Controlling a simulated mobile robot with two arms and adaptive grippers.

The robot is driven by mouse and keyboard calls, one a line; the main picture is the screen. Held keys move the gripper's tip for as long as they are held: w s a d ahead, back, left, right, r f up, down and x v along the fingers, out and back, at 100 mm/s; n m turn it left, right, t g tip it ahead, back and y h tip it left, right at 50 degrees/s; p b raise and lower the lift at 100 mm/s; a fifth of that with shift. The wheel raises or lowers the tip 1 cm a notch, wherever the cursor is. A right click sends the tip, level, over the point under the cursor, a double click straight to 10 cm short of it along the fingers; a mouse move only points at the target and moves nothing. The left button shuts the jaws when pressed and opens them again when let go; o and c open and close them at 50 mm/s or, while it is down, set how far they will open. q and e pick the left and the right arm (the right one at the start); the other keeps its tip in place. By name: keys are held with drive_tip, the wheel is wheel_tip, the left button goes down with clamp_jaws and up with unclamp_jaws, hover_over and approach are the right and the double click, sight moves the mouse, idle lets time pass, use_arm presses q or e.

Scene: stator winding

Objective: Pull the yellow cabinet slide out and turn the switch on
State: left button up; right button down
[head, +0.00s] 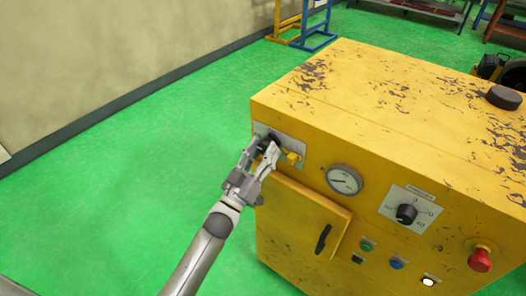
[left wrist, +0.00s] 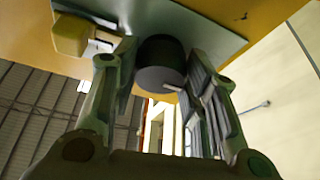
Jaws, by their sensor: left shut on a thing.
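The yellow cabinet (head: 390,130) stands at the right in the head view, with worn paint on its top. A grey plate at the upper left of its front carries a small yellow slide (head: 291,156) and a dark round switch knob beside it. The slide also shows in the left wrist view (left wrist: 72,36), sticking out from the plate. My left gripper (head: 264,147) is at the plate, shut on the dark switch knob (left wrist: 161,62), with one finger on each side of it. The gripper partly hides the knob in the head view. My right gripper is not in view.
The cabinet front also has a gauge (head: 344,180), a black rotary dial (head: 406,213), a red button (head: 480,260), small buttons and a door with a black handle (head: 323,239). A dark round piece (head: 504,97) is on top. Green floor is clear at the left.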

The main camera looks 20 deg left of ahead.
use_arm(q)
drive_tip(key=shift+m, duration=0.5)
drive_tip(key=m+g+h+b, duration=0.1)
drive_tip(key=m+h, duration=0.2)
drive_tip(key=m, duration=0.2)
drive_tip(key=shift+a+m, duration=0.15)
drive_tip(key=shift+m, duration=0.15)
drive_tip(key=m+g+h, duration=0.1)
drive_tip(key=m, duration=0.2)
drive_tip(key=m+g+h, duration=0.1)
drive_tip(key=m+h, duration=0.1)
drive_tip(key=m, duration=0.1)
drive_tip(key=shift+m, duration=0.3)
drive_tip(key=m+g, duration=0.1)
drive_tip(key=m, duration=0.1)
drive_tip(key=m+g+h, duration=0.1)
drive_tip(key=m, duration=0.2)
drive_tip(key=shift+w+a+r+m+g+p, duration=0.1)
drive_tip(key=shift+r+m+g+p, duration=0.05)
drive_tip(key=shift+m+g+p, duration=0.15)
drive_tip(key=m+g+p, duration=0.1)
drive_tip(key=m, duration=0.3)
drive_tip(key=shift+m+g, duration=0.3)
drive_tip(key=shift+g, duration=0.1)
drive_tip(key=shift+m+p, duration=0.3)
drive_tip(key=shift+p, duration=0.05)
drive_tip(key=o, duration=1)
